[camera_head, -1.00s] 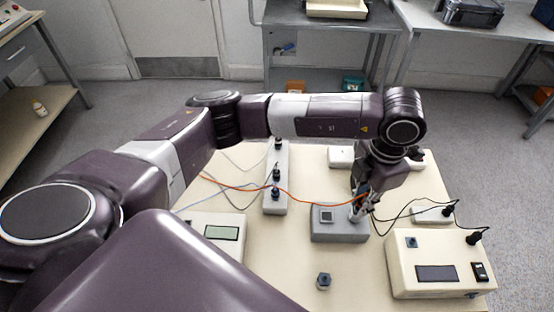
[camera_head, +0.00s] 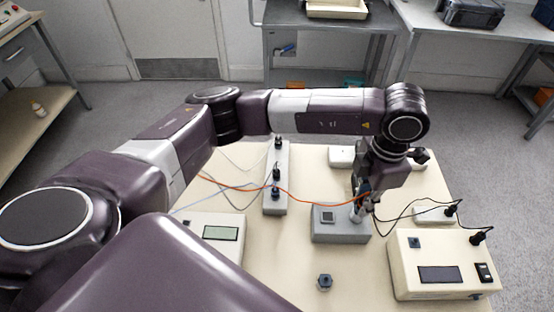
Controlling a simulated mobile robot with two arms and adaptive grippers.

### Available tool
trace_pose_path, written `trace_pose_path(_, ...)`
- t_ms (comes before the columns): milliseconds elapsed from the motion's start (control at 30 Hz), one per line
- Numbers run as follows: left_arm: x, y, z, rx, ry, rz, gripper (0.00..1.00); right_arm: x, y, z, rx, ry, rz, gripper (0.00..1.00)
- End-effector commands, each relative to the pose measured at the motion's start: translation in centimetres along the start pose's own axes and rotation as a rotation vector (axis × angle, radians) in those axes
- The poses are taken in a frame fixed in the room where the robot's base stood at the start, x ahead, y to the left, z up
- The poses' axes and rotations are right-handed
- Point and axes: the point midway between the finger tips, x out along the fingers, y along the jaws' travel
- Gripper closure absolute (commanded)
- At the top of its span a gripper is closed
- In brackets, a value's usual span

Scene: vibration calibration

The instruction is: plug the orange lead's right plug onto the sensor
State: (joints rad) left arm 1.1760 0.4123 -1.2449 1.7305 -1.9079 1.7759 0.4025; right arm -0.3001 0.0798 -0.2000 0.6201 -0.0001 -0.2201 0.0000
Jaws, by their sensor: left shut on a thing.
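The orange lead (camera_head: 305,201) runs from the left, across the white strip, to my left gripper (camera_head: 361,212). The gripper points down at the right end of the grey box (camera_head: 340,236) and is shut on the lead's right plug, which is mostly hidden by the fingers. I cannot tell whether the plug touches anything below it. No sensor shows clearly on the box; the fingers cover that end. A small blue-grey hexagonal piece (camera_head: 325,283) stands apart on the table in front. My right gripper is not in view.
A white strip with black plugs (camera_head: 275,204) stands left of the grey box. A cream box with a dark display (camera_head: 440,274) is at right, with black cables behind it. A white meter (camera_head: 222,232) is at left. The table (camera_head: 285,262) is clear around the hexagonal piece.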

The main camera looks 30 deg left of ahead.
Motion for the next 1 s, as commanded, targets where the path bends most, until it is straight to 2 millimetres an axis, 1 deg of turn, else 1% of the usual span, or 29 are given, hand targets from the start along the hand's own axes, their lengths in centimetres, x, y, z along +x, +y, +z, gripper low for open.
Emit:
trace_pose_path(267,0.1,0.1,0.0,0.059,0.001,0.002,1.00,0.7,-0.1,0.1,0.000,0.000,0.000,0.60)
trace_pose_path(533,0.1,0.1,0.0,0.118,0.000,0.003,1.00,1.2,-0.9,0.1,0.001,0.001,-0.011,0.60)
trace_pose_path(1000,0.0,0.1,0.0,0.199,0.001,0.003,1.00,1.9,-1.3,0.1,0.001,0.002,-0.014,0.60)
